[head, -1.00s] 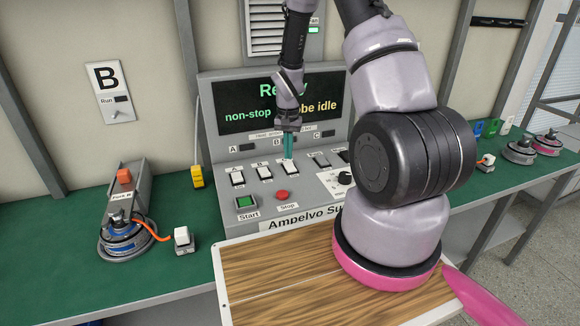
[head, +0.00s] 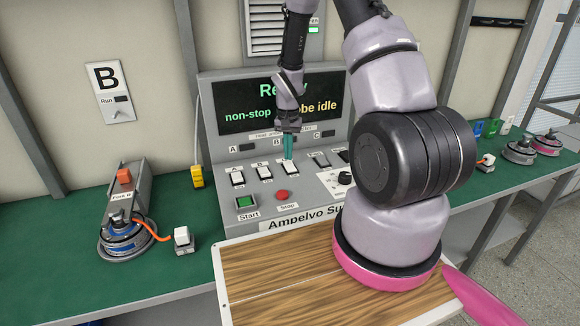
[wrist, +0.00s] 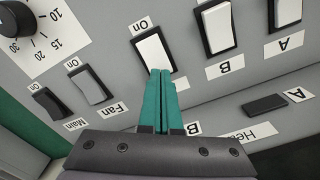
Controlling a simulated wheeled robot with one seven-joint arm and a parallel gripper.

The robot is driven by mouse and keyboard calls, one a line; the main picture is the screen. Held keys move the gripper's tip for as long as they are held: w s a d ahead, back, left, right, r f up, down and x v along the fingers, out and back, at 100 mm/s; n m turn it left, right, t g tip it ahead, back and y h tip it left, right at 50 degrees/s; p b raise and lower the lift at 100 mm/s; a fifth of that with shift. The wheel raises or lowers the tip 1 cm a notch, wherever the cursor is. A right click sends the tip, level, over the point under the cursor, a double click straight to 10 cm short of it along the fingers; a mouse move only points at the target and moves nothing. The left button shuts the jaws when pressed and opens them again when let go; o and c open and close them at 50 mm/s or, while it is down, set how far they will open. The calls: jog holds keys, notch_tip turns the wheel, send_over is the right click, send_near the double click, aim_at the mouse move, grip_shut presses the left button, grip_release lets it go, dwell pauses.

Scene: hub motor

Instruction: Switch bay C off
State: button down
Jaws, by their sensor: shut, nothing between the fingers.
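The white rocker switch in the C position (head: 291,168) is third in the row on the sloped grey console. In the wrist view the same switch (wrist: 153,50) has an "On" label by its lower-panel end; its letter label is hidden behind my fingers. My gripper (head: 288,157) has its teal fingers together and empty. In the wrist view the fingertips (wrist: 161,73) are at the switch's end away from the "On" label, touching it or very close. Which way the rocker is tipped is hard to tell.
A red Stop button (head: 282,195) and green Start button (head: 245,202) are below.

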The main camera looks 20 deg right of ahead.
jog(key=shift+f, duration=0.8)
jog(key=shift+r, duration=3.55)
notch_tip(320, 180, up, 11)
jog(key=t, duration=0.2)
send_over(288, 162)
jog(key=s, duration=0.2)
jog(key=s+a+r+t, duration=0.1)
jog(key=s+r, duration=0.5)
jog(key=r, duration=0.6)
jog(key=s+a+r+n+t+y, duration=0.1)
jog(key=s+r+t, duration=0.1)
jog(key=s+r, duration=0.3)
jog(key=s+a+r+t+y, duration=0.1)
jog(key=s+r+t, duration=0.1)
jog(key=s+r, duration=0.4)
jog(key=s, duration=0.5)
jog(key=shift+s+r+n, duration=0.2)
jog(key=shift+s+n, duration=0.1)
jog(key=shift+n, duration=0.1)
